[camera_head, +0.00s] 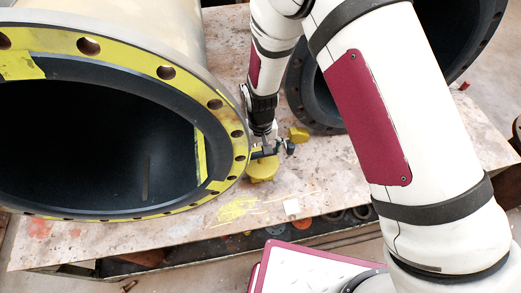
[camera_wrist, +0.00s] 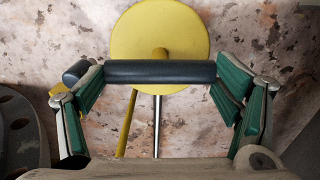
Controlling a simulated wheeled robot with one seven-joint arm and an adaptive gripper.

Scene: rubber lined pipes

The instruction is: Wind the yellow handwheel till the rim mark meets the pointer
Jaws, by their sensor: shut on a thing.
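A yellow disc, which looks like the handwheel (camera_wrist: 160,30), stands at the top middle of the wrist view with a hub at its centre. It also shows in the head view as a yellow shape (camera_head: 261,168) just below my gripper (camera_head: 273,148). A dark bar (camera_wrist: 160,71) lies across in front of the disc. My green-padded fingers are shut on this bar from its two ends. A silver rod (camera_wrist: 157,125) and a thin yellow rod (camera_wrist: 127,125) run below the bar. I cannot make out a rim mark or identify a pointer.
A big pipe with a yellow-painted flange (camera_head: 238,150) stands close at left of my gripper. Another dark pipe (camera_head: 310,95) is behind at right. A second yellow part (camera_head: 298,134) is just right of my gripper.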

